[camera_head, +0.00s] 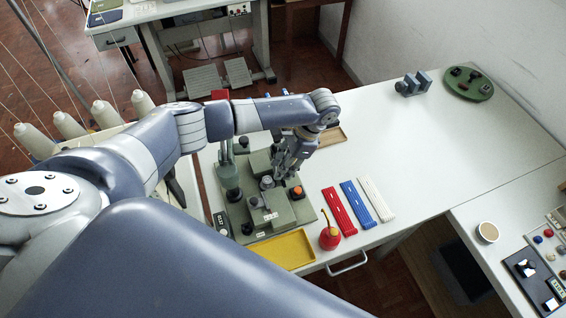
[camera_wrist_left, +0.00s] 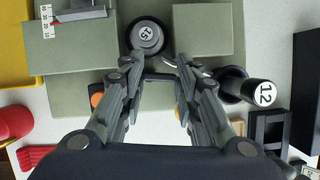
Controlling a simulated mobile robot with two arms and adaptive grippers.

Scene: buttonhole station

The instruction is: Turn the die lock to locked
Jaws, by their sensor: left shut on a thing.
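The grey-green buttonhole machine (camera_head: 283,216) stands on the white table, below my left gripper (camera_head: 283,170). In the left wrist view the fingers of my left gripper (camera_wrist_left: 158,70) stand a little apart, shut on a narrow dark bar (camera_wrist_left: 161,77) that spans between the tips. I take this bar for the die lock's handle; its marks and its setting cannot be made out. A round dark knob marked 15 (camera_wrist_left: 147,36) sits just beyond the fingertips. My right gripper is not in view.
An orange knob (camera_head: 297,192) and a black cylinder marked 12 (camera_wrist_left: 262,93) are close by. A yellow tray (camera_head: 285,251), a red oil can (camera_head: 329,236) and red, blue and white strips lie around the machine.

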